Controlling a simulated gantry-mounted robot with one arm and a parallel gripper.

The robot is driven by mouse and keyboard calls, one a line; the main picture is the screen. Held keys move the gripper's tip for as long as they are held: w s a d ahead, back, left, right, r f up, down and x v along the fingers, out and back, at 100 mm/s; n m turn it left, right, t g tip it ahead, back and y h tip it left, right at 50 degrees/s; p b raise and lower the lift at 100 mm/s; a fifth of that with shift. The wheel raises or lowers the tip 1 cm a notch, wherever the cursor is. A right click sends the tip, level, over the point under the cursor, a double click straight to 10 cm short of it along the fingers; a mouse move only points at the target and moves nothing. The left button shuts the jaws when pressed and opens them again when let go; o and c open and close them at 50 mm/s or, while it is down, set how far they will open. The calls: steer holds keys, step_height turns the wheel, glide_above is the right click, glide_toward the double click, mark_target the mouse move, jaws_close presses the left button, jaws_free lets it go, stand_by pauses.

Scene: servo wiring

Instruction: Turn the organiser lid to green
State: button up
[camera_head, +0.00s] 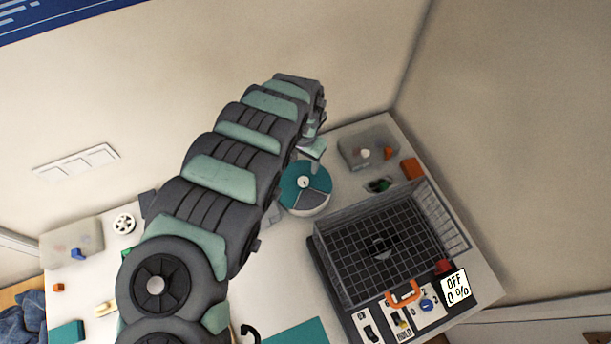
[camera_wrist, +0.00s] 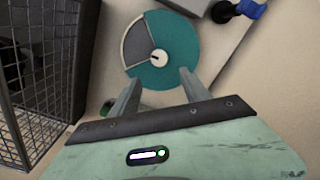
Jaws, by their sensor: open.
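The organiser is a round white tub with a teal lid (camera_head: 298,173) beside the wire cage in the head view. In the wrist view the lid (camera_wrist: 150,76) is a teal disc with a grey wedge edged in cream and a small pale knob (camera_wrist: 158,56) at its centre. The grey wedge faces the upper left there. My gripper (camera_wrist: 161,76) is open and empty, its two fingers spread over the near part of the lid, just short of the knob. I cannot tell whether they touch it. In the head view my gripper (camera_head: 313,149) is mostly hidden behind my arm.
A wire cage (camera_head: 385,235) stands right of the organiser, close by. A control panel with switches (camera_head: 400,312) and an "OFF 0%" display (camera_head: 455,287) is in front of it. A translucent bin (camera_head: 367,150) sits behind. Small parts and another bin (camera_head: 70,240) lie at left.

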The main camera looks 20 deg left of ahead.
mark_target(304, 179)
steer(key=f, duration=0.8)
steer(key=shift+s+f, duration=0.2)
steer(key=shift+f, duration=0.05)
steer(key=shift+w+f+b, duration=0.1)
steer(key=shift+f+b, duration=0.25)
steer(key=shift+f, duration=0.75)
jaws_close()
stand_by(0.4)
